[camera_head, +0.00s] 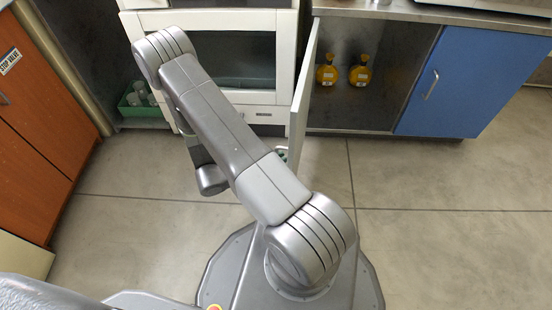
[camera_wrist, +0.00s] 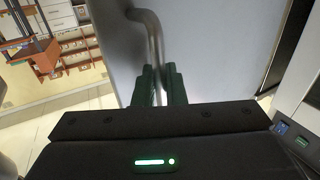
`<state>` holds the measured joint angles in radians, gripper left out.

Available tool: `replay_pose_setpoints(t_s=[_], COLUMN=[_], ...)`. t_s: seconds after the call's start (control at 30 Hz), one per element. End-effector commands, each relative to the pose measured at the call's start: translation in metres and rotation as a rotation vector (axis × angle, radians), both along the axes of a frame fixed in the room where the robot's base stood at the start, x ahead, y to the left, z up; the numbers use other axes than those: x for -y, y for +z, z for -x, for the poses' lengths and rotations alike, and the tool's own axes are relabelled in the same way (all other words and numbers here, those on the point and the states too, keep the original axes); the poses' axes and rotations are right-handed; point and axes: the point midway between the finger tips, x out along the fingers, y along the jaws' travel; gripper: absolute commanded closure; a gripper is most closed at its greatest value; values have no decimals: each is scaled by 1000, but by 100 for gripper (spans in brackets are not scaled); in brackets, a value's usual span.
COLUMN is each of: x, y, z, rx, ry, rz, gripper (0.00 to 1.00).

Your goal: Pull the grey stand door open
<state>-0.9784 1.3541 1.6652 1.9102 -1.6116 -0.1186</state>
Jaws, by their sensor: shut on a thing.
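The grey door (camera_wrist: 220,50) fills much of the wrist view as a plain pale panel. Its curved metal bar handle (camera_wrist: 153,40) stands near the panel's left edge. My gripper (camera_wrist: 160,80) has its dark green fingers shut on the lower part of this handle. In the head view, a pale door (camera_head: 303,90) stands open at the right side of the white cabinet (camera_head: 228,18), swung out toward me and seen nearly edge-on. My arm hides most of the gripper and the handle there.
Two yellow flasks (camera_head: 327,74) stand in the open bay right of the door. A blue cabinet door (camera_head: 433,85) is farther right. A green crate (camera_head: 142,108) sits left of the cabinet, and orange cupboards (camera_head: 35,110) line the left. The floor (camera_head: 420,190) at right is clear.

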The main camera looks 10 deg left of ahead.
Motion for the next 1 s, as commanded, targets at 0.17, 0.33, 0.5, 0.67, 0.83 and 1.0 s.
replay_pose_setpoints(t_s=[0.17,0.33,0.5,0.67,0.83,1.0], x=[-1,0,-7,-28,-59,-87], y=[0,0,1,2,2,2], z=[-1,-1,4,19,41,63], rx=[1,1,2,1,2,2], ry=[3,2,4,7,7,6], rz=[-1,-1,-1,-2,-3,-3], gripper=[74,74,74,74,74,74])
